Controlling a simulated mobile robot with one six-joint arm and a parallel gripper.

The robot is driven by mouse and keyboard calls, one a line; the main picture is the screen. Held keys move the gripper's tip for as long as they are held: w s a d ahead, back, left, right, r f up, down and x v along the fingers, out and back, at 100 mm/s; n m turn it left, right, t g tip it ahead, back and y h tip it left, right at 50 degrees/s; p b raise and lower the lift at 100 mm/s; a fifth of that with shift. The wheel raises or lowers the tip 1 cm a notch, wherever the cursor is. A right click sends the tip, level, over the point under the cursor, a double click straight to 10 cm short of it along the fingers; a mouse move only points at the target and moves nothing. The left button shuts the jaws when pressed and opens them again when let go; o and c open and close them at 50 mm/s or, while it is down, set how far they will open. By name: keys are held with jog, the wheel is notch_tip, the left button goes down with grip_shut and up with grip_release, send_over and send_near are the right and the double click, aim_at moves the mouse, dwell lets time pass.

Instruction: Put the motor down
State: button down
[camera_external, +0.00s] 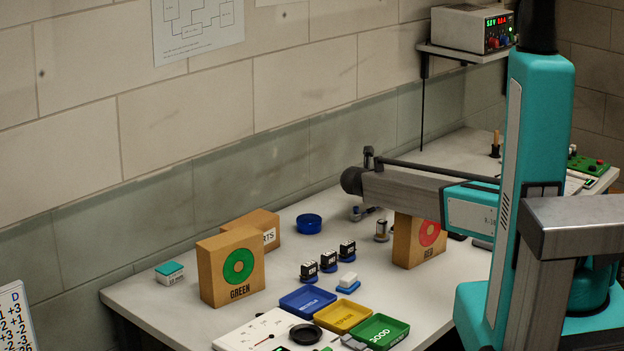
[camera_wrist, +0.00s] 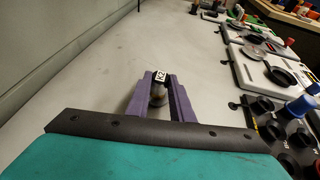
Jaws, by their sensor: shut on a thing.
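In the wrist view, my gripper (camera_wrist: 158,96) has two purple fingers closed on the motor (camera_wrist: 158,99), a small silvery cylinder. The fingers hide most of the motor's sides. I cannot tell whether the motor touches the bench. In the external view, the fingers and the held motor are not clear; the end of my arm is above the bench, left of the RED box (camera_external: 421,240). A small metallic cylinder (camera_external: 381,231) stands on the bench beside that box.
The GREEN box (camera_external: 231,285) stands at left. Small black units (camera_external: 328,262) stand mid-bench, behind blue (camera_external: 307,300), yellow (camera_external: 343,316) and green (camera_external: 377,331) trays. A round blue dish (camera_external: 308,224) is near the wall. The wrist view shows bare bench left of my fingers and panels (camera_wrist: 275,75) at right.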

jog(key=shift+f, duration=0.15)
jog(key=c, duration=1.5)
grip_release()
jog(key=b+v, duration=0.5)
jog(key=v, duration=0.9)
jog(key=shift+f, duration=0.1)
